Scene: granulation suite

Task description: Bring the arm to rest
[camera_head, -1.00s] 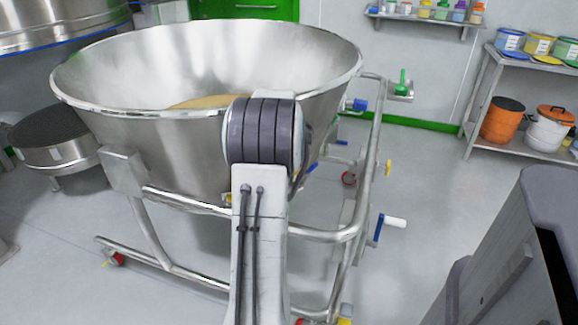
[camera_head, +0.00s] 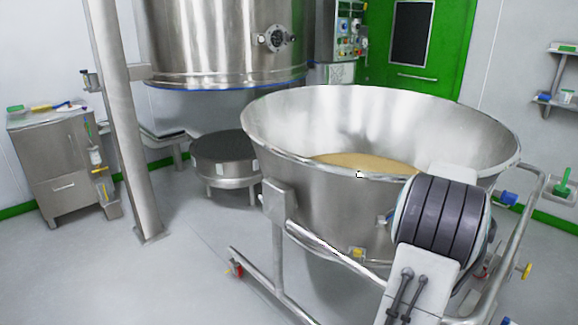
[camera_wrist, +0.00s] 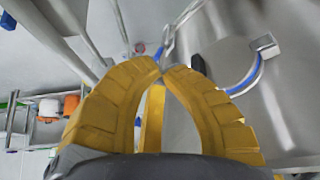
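My arm (camera_head: 440,225) rises at the lower right of the head view, in front of a large steel bowl (camera_head: 285,155) on a wheeled frame. My gripper is hidden in the head view. In the wrist view, the two curved yellow fingers of my gripper (camera_wrist: 164,73) come together at their tips, with no object seen held at the tips. A straight yellow bar (camera_wrist: 152,118) shows in the gap between the fingers; I cannot tell what it belongs to. Steel surfaces and tubing lie beyond the fingertips.
The bowl holds tan powder (camera_head: 365,162). A steel post (camera_head: 125,140) and a steel cabinet (camera_head: 62,175) stand at left. A low round dark-topped drum (camera_head: 225,158) stands behind the bowl, below a large steel vessel (camera_head: 215,40). The floor (camera_head: 185,275) at front left is clear.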

